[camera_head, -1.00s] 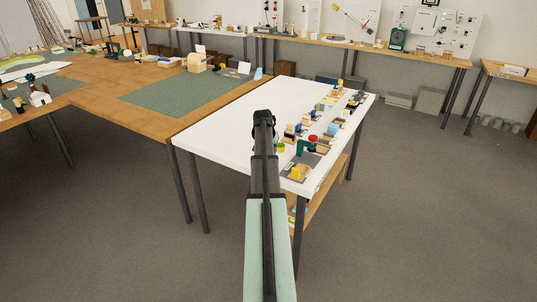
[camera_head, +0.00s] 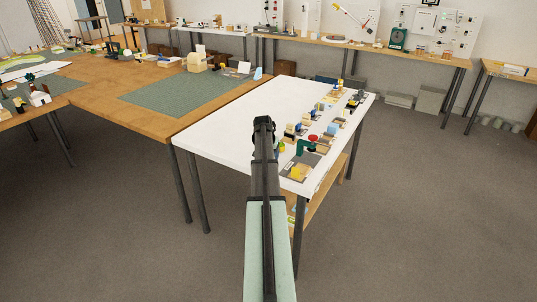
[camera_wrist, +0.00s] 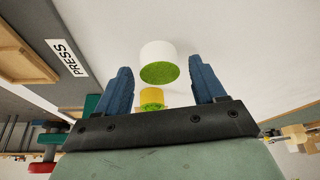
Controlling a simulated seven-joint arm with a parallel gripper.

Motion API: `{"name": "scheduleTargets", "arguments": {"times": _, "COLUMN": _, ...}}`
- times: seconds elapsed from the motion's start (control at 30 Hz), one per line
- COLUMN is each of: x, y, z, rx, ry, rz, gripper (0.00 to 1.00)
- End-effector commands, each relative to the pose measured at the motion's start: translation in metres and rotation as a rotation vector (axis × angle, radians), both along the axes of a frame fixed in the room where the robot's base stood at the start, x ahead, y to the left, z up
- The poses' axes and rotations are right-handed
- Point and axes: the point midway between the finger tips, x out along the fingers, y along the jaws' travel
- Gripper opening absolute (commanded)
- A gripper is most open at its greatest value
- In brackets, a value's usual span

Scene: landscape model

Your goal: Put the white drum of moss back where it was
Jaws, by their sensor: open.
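The white drum (camera_wrist: 158,62) with a green moss face shows in the wrist view, on the white table top. It appears between and just beyond the two blue fingers of my gripper (camera_wrist: 160,72). The fingers are apart, and a gap shows on each side of the drum. A yellow drum (camera_wrist: 152,97) with green moss stands nearer the gripper's base in the wrist view. In the head view my gripper (camera_head: 264,126) is over the white table (camera_head: 230,135). I cannot make out the white drum there; the arm may hide it.
A PRESS label (camera_wrist: 67,57) and a wooden tray (camera_wrist: 22,55) show left in the wrist view. In the head view, a dark green press-like device (camera_head: 306,146) and several small items line the table's right side. The table's left part is clear.

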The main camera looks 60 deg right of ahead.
Motion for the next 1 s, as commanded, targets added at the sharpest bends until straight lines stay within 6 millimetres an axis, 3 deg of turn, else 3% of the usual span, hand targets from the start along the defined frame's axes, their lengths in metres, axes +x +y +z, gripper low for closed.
{"name": "scheduleTargets", "arguments": {"times": 0.27, "x": -0.001, "y": 0.002, "z": 0.008, "rx": -0.001, "ry": 0.000, "rz": 0.000, "gripper": 0.69}}
{"name": "scheduleTargets", "arguments": {"times": 0.8, "x": -0.010, "y": 0.036, "z": 0.091, "rx": -0.001, "ry": 0.000, "rz": 0.000, "gripper": 0.69}}
{"name": "scheduleTargets", "arguments": {"times": 1.0, "x": -0.012, "y": 0.042, "z": 0.109, "rx": -0.001, "ry": 0.000, "rz": 0.000, "gripper": 0.69}}
